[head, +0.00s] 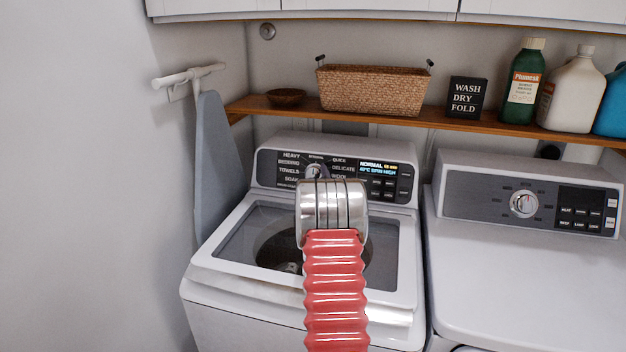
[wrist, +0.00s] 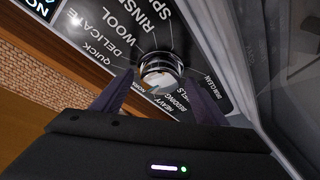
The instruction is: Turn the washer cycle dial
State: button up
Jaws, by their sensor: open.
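The washer cycle dial (wrist: 160,68) is a round silver knob on the black control panel (wrist: 120,25), with cycle names printed around it. In the head view the dial (head: 314,169) shows just above the end of my arm, partly covered. My gripper (wrist: 158,86) is open. Its two dark fingers point at the panel, one on each side of the dial in the wrist view, with the knob between and beyond their tips. I see no clear contact. In the head view my arm hides most of the gripper. The washer (head: 210,285) has its glass-topped lid down.
A dryer (head: 530,270) with its own dial (head: 523,203) stands on the right. A wooden shelf (head: 450,120) above carries a wicker basket (head: 372,90), a sign and bottles. An ironing board (head: 212,160) hangs at the left wall.

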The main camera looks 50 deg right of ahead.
jog(key=shift+w, duration=0.1)
jog(key=c, duration=1)
jog(key=shift+a, duration=0.1)
jog(key=shift+c, duration=0.2)
